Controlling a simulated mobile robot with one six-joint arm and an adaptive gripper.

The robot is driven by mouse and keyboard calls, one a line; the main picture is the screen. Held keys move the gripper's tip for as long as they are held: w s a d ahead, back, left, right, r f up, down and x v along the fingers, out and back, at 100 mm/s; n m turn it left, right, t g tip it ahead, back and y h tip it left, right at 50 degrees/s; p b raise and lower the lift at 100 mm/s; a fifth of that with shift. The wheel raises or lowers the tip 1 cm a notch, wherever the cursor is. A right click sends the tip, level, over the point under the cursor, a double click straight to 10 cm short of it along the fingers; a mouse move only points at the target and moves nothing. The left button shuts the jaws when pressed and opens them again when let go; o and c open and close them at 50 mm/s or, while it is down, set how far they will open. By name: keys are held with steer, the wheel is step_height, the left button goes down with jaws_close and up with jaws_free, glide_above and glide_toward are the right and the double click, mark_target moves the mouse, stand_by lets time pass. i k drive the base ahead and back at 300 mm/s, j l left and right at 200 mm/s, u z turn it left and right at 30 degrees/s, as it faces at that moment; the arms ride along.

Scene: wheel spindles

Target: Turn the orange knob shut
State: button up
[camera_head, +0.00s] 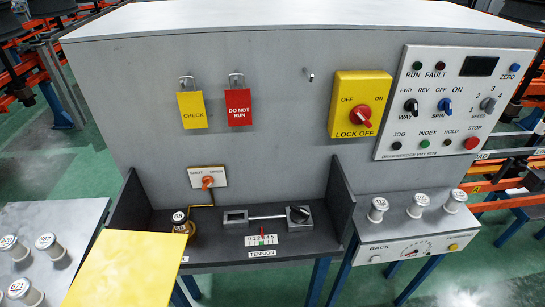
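The orange knob (207,182) is small and sits on a white plate (221,177) on the grey cabinet's front, low and left of centre. The plate is lettered with what reads as SHUT on the left and OPEN on the right. The knob is too small to tell exactly which word it points at. A copper-coloured pipe runs from below the plate toward a brass fitting with a round gauge (179,218). My gripper is not in view.
A dark tray (225,250) with side walls holds a clamp (298,214) and tension scale below the knob. A yellow panel (125,270) covers the lower left foreground. White-topped spindles stand on side tables (80,220). A red-and-yellow lock-off switch (361,105) and control panel (455,100) are at right.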

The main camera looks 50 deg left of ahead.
mark_target(208, 181)
steer(key=k+u, duration=0.1)
steer(key=u, duration=2.2)
